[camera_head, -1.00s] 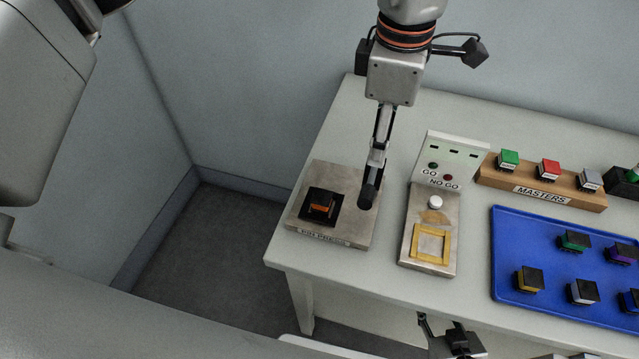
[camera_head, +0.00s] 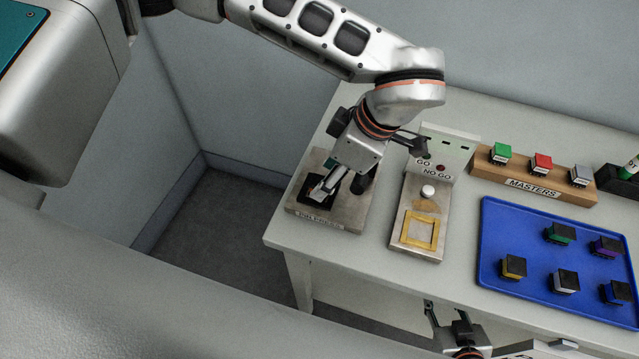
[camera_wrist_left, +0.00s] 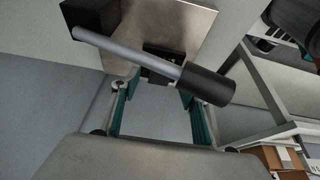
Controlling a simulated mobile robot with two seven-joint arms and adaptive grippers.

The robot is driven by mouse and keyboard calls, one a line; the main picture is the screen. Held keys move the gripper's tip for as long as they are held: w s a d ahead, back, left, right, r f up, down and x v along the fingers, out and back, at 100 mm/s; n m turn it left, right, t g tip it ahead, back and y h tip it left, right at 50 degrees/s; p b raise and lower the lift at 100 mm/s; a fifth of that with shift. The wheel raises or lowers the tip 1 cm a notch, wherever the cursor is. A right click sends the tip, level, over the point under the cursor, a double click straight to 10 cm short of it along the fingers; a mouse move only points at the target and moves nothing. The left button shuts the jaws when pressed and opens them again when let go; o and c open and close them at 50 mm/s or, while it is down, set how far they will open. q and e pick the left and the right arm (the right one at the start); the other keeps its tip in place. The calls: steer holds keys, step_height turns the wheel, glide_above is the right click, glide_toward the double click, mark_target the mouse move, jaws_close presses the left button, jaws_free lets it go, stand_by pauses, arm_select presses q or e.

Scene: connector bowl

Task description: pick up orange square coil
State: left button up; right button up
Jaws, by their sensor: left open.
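The orange square coil is not clearly visible now; my left gripper and the press lever cover its place. The pin press (camera_head: 345,218) is a grey plate at the table's left end, with a black nest (camera_head: 309,196). My left gripper (camera_head: 322,194) is low over this nest, pointing down and left. In the left wrist view, its open fingers (camera_wrist_left: 157,103) stand apart, with a dark block-like shape (camera_wrist_left: 158,58) beyond them. The press lever (camera_wrist_left: 135,54), a grey rod with a black grip, crosses in front. My right gripper (camera_head: 447,320) is below the table's front edge; its opening is unclear.
A GO/NO GO gauge (camera_head: 410,249) with a yellow frame stands right of the press. A wooden MASTERS block (camera_head: 565,188) holds coloured pieces at the back. A blue tray (camera_head: 525,262) with several coils lies at the right. A black post (camera_head: 361,184) stands beside my left gripper.

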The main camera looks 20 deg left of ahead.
arm_select(q)
steer(key=shift+x, duration=1.45)
steer(key=shift+r, duration=0.1)
steer(key=c, duration=1.2)
steer(key=shift+r, duration=0.1)
